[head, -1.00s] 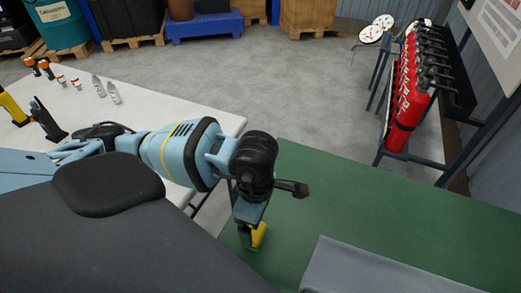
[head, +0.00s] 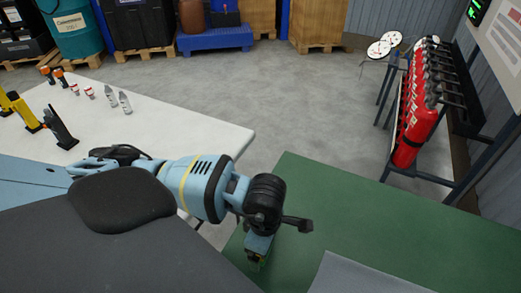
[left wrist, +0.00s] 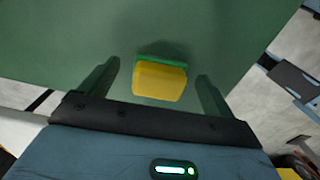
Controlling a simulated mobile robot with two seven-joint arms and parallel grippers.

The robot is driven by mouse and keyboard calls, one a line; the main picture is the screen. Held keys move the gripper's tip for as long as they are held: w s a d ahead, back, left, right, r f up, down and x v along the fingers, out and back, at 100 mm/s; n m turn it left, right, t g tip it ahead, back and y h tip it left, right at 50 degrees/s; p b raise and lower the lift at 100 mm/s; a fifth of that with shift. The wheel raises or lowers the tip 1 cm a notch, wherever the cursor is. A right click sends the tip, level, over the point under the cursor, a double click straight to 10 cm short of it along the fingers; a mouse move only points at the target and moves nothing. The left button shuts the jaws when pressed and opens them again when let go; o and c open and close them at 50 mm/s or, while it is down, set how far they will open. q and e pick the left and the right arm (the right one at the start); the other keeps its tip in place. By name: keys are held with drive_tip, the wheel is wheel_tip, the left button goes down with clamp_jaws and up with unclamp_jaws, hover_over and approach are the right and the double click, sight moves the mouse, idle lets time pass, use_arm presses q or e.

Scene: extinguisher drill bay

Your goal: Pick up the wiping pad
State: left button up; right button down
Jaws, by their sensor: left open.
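The wiping pad (left wrist: 160,81) is a yellow block with a green layer along one side. In the left wrist view it lies on the green table top, between and just beyond the two fingers of my left gripper (left wrist: 158,85). The fingers are apart and a gap shows on each side of the pad. In the head view my left gripper (head: 257,262) points down over the near left part of the green table (head: 380,215), and it mostly hides the pad. My right gripper is not in view.
A grey sheet or panel (head: 365,275) lies at the table's near edge, right of my gripper. A white table (head: 165,115) with handheld tools and small bottles stands to the left. A rack of red extinguishers (head: 415,125) stands at the right. The green table's middle is clear.

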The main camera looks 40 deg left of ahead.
use_arm(q)
drive_tip(key=shift+f, duration=0.55)
drive_tip(key=c, duration=1.1)
drive_tip(key=shift+o, duration=0.2)
drive_tip(key=shift+r, duration=0.1)
drive_tip(key=shift+r, duration=0.45)
drive_tip(key=r, duration=0.2)
drive_tip(key=shift+s+d+r, duration=0.3)
drive_tip(key=shift+s, duration=0.1)
drive_tip(key=s+d, duration=0.2)
drive_tip(key=s, duration=0.2)
drive_tip(key=s+d+r, duration=0.1)
drive_tip(key=s+d, duration=0.2)
drive_tip(key=s, duration=0.1)
drive_tip(key=s+d+b, duration=0.1)
drive_tip(key=s+d, duration=0.2)
drive_tip(key=s, duration=0.1)
drive_tip(key=shift+s+d+r, duration=0.2)
drive_tip(key=shift+s+d, duration=0.05)
